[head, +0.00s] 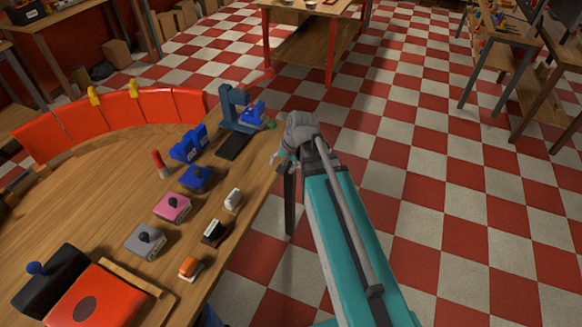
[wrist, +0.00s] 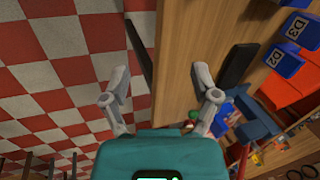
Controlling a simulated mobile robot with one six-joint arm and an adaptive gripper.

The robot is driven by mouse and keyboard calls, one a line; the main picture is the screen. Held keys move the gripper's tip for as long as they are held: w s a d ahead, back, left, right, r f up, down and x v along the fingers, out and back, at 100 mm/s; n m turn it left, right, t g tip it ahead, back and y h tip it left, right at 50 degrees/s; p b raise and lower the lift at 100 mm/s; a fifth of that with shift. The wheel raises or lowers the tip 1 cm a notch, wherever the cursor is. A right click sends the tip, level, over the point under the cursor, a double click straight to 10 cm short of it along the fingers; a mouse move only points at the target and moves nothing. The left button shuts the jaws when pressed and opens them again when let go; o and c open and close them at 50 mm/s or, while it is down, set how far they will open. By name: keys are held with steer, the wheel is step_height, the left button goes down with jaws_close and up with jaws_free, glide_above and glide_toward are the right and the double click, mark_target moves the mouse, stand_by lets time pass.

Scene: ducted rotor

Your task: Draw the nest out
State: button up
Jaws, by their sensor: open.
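A blue-grey press-like stand (head: 232,105) with a dark base (head: 234,146) stands near the far right corner of the wooden table. A bright blue piece (head: 254,116) sits at its side, with a small green knob (head: 271,125) beside it. I cannot tell for sure which part is the nest. My gripper (head: 281,157) is at the table's right edge, just nearer than the stand. In the wrist view my gripper (wrist: 159,97) is open, with nothing between its fingers.
Blue blocks (head: 190,143), marked D2 and D3 in the wrist view (wrist: 281,61), stand left of the stand. A red marker (head: 160,165), knobbed stamps (head: 172,207) and a red curved barrier (head: 110,114) share the table (head: 100,197).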

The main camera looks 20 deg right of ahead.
steer(key=s+r+n+g+h+p, duration=0.2)
steer(key=s+r+n+h+p, duration=0.1)
steer(key=s, duration=0.5)
steer(key=shift+d+r+n+p, duration=0.25)
steer(key=shift+r+n+p, duration=0.65)
steer(key=shift+n, duration=0.6)
steer(key=shift+f, duration=0.15)
steer(key=shift+s, duration=0.1)
